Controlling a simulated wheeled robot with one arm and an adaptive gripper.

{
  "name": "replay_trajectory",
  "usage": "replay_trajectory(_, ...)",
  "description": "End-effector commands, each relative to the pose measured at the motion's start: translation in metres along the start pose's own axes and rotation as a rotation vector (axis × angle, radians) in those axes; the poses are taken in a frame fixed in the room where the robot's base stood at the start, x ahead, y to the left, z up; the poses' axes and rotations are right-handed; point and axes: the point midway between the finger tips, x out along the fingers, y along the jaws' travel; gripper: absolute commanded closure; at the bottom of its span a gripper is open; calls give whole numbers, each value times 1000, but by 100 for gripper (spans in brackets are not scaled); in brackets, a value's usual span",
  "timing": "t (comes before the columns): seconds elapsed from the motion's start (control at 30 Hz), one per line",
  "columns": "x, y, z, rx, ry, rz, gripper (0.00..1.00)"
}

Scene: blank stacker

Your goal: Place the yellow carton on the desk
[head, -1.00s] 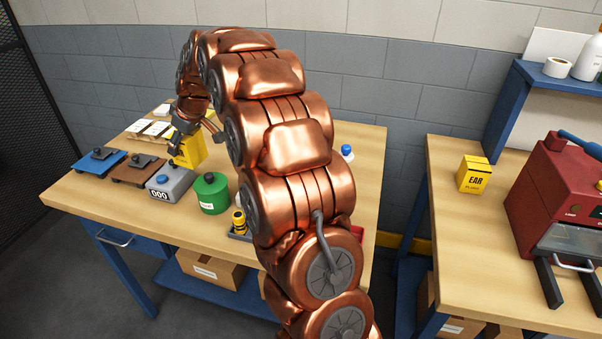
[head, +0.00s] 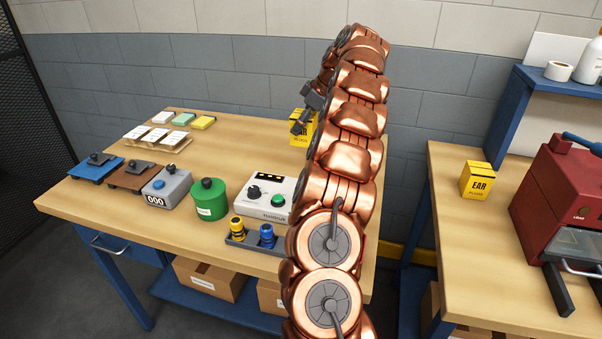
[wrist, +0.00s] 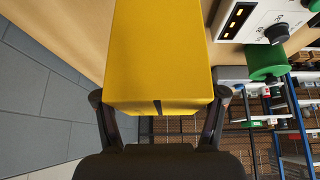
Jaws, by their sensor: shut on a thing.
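The yellow carton (head: 300,137) with black markings is in my gripper over the back right part of the left wooden-topped desk (head: 235,150). In the head view my gripper (head: 304,118) is at its upper part, partly hiding it. In the wrist view the carton (wrist: 160,55) fills the upper middle, with a dark finger of my gripper (wrist: 160,98) against each side. I cannot tell whether its underside touches the desk. A second yellow carton (head: 478,182), marked EAR, stands on the right-hand table.
A white control box (head: 266,197), a green canister (head: 209,200), a grey counter box (head: 166,187) and a tray with yellow and blue knobs (head: 251,237) line the desk's front. Small pads (head: 182,119) lie at the back left. The desk's middle is clear.

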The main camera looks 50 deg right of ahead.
Motion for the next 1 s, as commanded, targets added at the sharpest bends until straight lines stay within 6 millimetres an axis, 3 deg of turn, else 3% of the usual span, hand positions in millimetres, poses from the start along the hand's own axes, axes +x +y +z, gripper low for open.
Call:
replay_trajectory(0.23, 10, 0, 8, 1, 1, 0, 86)
replay_trajectory(1.0, 77, -1, 46, 1, 0, 1, 86)
